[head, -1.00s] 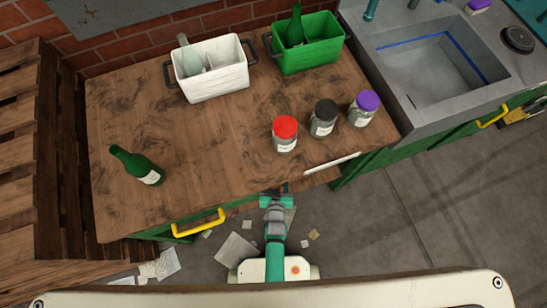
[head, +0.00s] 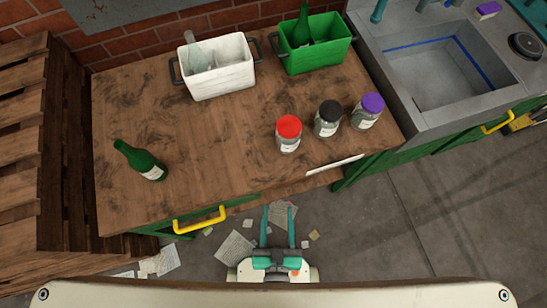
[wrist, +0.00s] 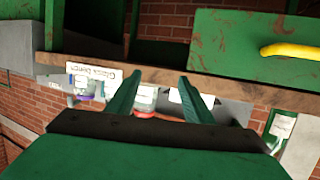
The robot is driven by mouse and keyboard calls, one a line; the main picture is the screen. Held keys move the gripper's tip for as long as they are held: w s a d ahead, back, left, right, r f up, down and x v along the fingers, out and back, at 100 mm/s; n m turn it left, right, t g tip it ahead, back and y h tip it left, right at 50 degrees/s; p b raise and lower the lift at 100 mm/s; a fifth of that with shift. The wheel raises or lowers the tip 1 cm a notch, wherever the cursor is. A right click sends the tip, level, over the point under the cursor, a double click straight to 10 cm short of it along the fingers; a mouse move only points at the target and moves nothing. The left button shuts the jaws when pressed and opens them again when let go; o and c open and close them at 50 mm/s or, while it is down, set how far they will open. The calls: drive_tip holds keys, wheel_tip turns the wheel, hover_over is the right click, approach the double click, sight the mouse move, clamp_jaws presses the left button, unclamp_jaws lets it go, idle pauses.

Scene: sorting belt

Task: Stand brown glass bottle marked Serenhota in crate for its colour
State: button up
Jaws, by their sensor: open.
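No brown bottle shows in these views. A green glass bottle (head: 142,162) with a white label stands alone at the left of the wooden counter; its label is too small to read. A white crate (head: 222,82) at the back holds clear glass. A green crate (head: 318,60) to its right holds a green bottle (head: 301,27). My gripper (head: 278,212) is open and empty, in front of the counter's front edge, well away from the standing bottle. Its two teal fingers also show in the wrist view (wrist: 156,85), with nothing between them.
Jars with red (head: 288,126), black (head: 328,112) and purple (head: 372,103) lids stand at the counter's right. A sink (head: 435,75) adjoins it. A yellow handle (head: 199,221) juts from the front. Wooden slats (head: 22,150) stand at left. The counter's middle is clear.

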wheel_tip(320, 180, up, 8)
drive_tip(key=s+a, duration=0.1)
drive_tip(key=s, duration=0.1)
drive_tip(key=shift+r, duration=0.25)
drive_tip(key=shift+a, duration=0.1)
